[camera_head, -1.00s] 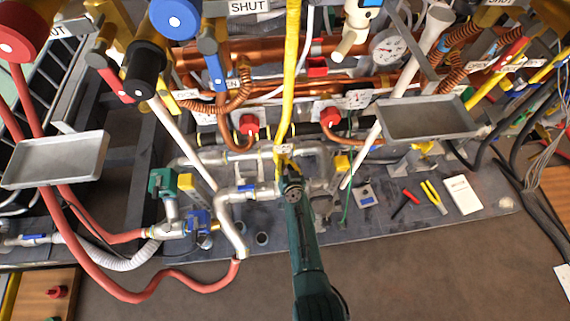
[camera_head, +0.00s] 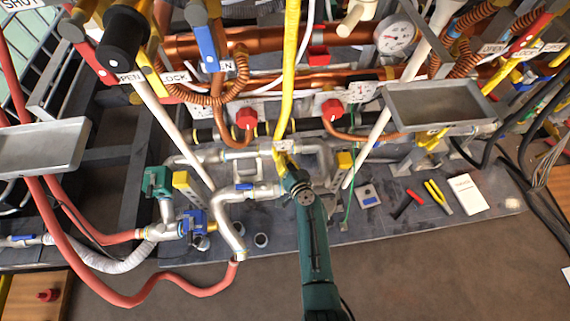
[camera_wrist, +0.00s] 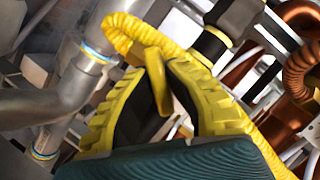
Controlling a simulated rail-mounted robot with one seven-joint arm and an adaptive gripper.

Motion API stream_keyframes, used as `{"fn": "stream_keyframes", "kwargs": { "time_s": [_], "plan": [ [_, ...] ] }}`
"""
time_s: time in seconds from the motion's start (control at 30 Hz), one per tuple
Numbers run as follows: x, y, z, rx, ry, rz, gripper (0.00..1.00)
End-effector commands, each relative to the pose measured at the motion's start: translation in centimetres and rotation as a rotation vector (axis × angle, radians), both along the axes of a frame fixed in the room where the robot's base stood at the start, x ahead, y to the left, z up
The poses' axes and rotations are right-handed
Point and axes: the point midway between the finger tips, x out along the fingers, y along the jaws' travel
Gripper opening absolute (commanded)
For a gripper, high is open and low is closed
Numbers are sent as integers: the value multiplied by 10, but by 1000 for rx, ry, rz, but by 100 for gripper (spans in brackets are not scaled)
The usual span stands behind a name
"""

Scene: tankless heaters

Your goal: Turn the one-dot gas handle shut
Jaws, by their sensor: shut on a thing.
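My gripper (camera_head: 287,165) is low in the middle of the head view, at the lower end of the yellow gas line (camera_head: 287,95). In the wrist view, the black-and-yellow fingers of my gripper (camera_wrist: 165,62) are closed on a slim yellow handle (camera_wrist: 158,88), which stands between them. A yellow corrugated hose (camera_wrist: 140,30) runs just beyond the fingertips. The handle's dot mark and its valve body are hidden, so I cannot tell its exact turn angle.
Silver pipes (camera_head: 235,205) are close on the left of my gripper. Red-knobbed valves (camera_head: 246,119) and copper pipes stand behind. A grey tray (camera_head: 440,105) hangs at right. Pliers (camera_head: 437,195) and a white notepad (camera_head: 467,194) lie on the mat. The front floor is clear.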

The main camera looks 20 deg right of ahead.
Motion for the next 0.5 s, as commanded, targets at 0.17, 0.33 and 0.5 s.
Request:
{"fn": "stream_keyframes", "kwargs": {
  "time_s": [0.17,0.33,0.5],
  "plan": [
    [-2,0,-4,109,-24,-2,0],
    [-2,0,-4,176,-42,-1,0],
    [-2,1,-4,209,-51,0,0]
  ]
}}
